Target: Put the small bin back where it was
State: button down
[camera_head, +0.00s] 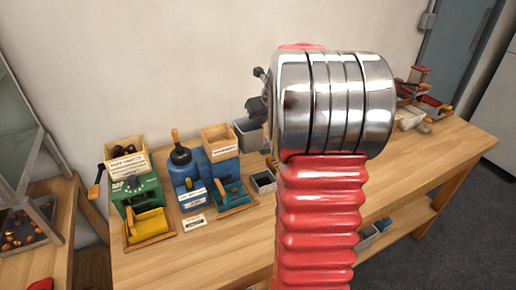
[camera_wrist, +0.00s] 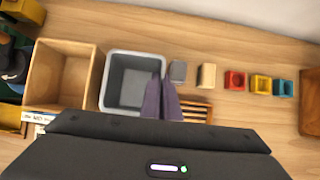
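The small bin (camera_wrist: 132,72) is a grey, square, open box that looks empty in the wrist view. It also shows in the head view (camera_head: 246,139), partly hidden behind my arm. My gripper (camera_wrist: 162,76) has two dark purple fingers close together at the bin's right wall, and they look shut on its rim. The bin hangs roughly level. I cannot tell whether its base touches the bench. In the head view my red and silver arm hides most of the gripper.
A green machine (camera_head: 139,190) stands further left. Right of the bin is a row of small blocks and cups (camera_wrist: 235,80). The wooden bench (camera_head: 215,262) is clear in front.

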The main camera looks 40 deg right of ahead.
notch_tip(320, 180, down, 6)
jog(key=shift+f, duration=0.2)
jog(key=shift+f, duration=1.9)
jog(key=c, duration=2.5)
grip_release()
jog(key=shift+f, duration=0.1)
jog(key=o, duration=0.5)
jog(key=v, duration=1.2)
